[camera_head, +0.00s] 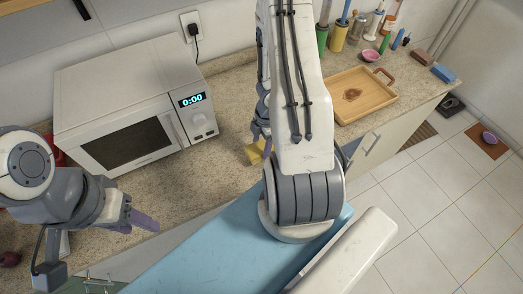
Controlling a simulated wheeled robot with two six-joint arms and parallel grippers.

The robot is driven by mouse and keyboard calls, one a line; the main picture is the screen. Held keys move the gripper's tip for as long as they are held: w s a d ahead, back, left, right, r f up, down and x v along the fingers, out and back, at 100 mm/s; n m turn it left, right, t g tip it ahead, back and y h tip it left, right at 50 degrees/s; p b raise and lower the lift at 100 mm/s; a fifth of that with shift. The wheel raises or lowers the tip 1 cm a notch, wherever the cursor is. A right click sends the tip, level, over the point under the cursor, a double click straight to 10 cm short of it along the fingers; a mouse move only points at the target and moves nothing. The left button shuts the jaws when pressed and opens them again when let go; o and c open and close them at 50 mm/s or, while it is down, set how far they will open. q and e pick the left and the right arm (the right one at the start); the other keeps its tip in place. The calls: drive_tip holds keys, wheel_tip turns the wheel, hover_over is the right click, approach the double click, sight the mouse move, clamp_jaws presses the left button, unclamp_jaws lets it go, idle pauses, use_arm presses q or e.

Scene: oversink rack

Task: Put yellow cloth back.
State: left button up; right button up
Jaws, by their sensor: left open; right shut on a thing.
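The yellow cloth (254,154) shows as a small patch on the left side of my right arm, over the speckled counter. My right gripper (261,136) is mostly hidden behind its own arm; its visible edge is at the cloth, and it is shut on it. Whether the cloth touches the counter cannot be told.
A white microwave (135,105) stands at the back left. A wooden tray (352,96) lies right of my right arm, with bottles and utensil holders (338,37) behind it. A pink bowl (371,56) and a blue sponge (444,73) are further right. Counter between microwave and arm is clear.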

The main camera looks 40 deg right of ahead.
sight(262, 147)
wheel_tip(262, 147, down, 4)
drive_tip(key=b, duration=0.3)
drive_tip(key=shift+r, duration=0.2)
drive_tip(key=shift+f, duration=0.1)
drive_tip(key=o, duration=1.4)
wheel_tip(262, 147, up, 12)
drive_tip(key=d+p, duration=0.1)
drive_tip(key=p, duration=1.1)
drive_tip(key=shift+s+d, duration=0.2)
drive_tip(key=shift+d, duration=0.05)
